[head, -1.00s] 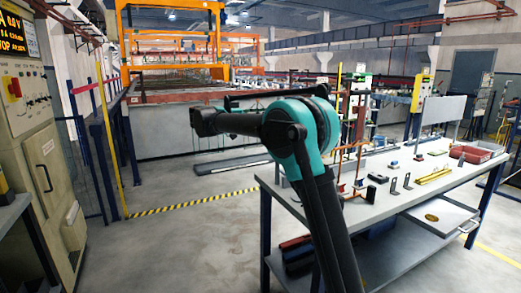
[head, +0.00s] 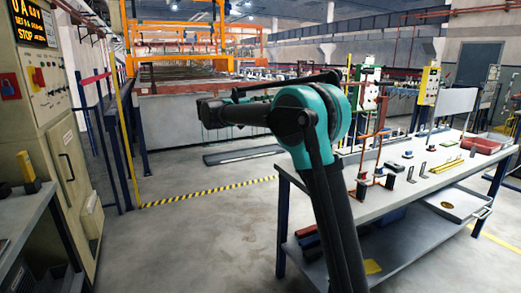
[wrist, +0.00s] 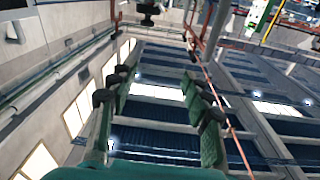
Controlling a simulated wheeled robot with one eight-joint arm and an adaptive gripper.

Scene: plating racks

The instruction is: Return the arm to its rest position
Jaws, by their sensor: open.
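My arm stands raised in the head view, with its teal elbow (head: 318,118) near the middle. A dark link (head: 250,113) reaches from it to the left, roughly level. The fingers cannot be made out in the head view. In the wrist view my gripper (wrist: 158,78) shows two green fingers with black pads, spread apart with nothing between them. Beyond them are blue roof panels, beams and wall windows, so the wrist camera looks up at the hall's roof.
A workbench (head: 345,197) with small parts and hooks stands to the right, behind my arm in the picture. A control cabinet (head: 66,165) stands at the left. Open floor (head: 205,235) lies between them. A yellow-black line (head: 205,192) and a large tank (head: 180,130) are further back.

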